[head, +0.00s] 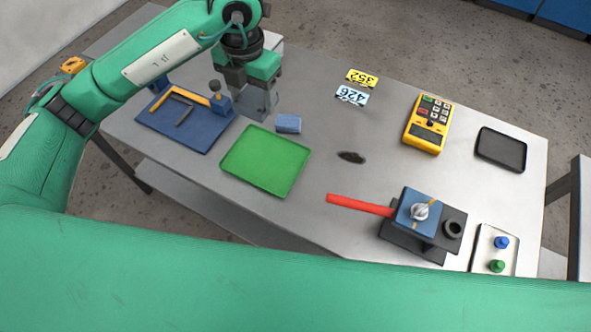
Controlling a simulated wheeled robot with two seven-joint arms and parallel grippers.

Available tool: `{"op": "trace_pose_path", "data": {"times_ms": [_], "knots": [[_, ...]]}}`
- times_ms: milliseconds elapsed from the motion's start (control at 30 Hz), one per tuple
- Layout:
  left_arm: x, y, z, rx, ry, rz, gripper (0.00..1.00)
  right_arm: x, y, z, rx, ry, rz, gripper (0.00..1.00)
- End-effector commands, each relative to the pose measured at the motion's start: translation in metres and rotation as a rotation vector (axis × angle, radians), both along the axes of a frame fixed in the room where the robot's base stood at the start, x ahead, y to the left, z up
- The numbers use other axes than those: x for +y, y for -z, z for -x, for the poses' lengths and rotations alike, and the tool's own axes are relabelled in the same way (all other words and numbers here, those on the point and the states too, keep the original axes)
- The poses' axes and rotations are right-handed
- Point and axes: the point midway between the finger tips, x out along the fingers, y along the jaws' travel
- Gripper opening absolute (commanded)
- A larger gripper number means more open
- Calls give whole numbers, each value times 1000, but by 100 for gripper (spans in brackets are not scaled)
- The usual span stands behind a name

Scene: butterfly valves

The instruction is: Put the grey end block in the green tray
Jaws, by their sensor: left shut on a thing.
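My left gripper (262,108) points down over the table, behind the green tray (265,162) and a little to its left. It is shut on a grey block-like piece that blends with the grey jaws; I take it to be the grey end block, mostly hidden by them. I cannot tell whether it touches the table. The green tray lies flat and empty at the centre left. My right gripper is out of view.
A blue board (185,132) with an orange frame is left. A red-handled valve (417,212), yellow meter (427,124) and black tray (501,149) stand right. The table's middle is mostly clear.

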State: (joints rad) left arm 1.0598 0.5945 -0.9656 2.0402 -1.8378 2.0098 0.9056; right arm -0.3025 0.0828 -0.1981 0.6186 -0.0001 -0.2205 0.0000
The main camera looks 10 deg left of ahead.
Motion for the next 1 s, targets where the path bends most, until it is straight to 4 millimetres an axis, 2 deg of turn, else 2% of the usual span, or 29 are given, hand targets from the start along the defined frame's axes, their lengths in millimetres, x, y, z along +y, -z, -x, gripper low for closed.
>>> {"op": "trace_pose_path", "data": {"times_ms": [167, 467, 833, 1000], "knots": [[2, 13, 0, 3, -4, 1, 29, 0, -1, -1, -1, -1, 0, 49], [1, 64, 1, 5, -3, 1, 29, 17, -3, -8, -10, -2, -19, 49], [3, 135, 0, 5, -3, -2, 29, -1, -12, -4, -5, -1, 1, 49], [3, 154, -1, 0, -3, 0, 29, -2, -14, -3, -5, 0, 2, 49]]}}
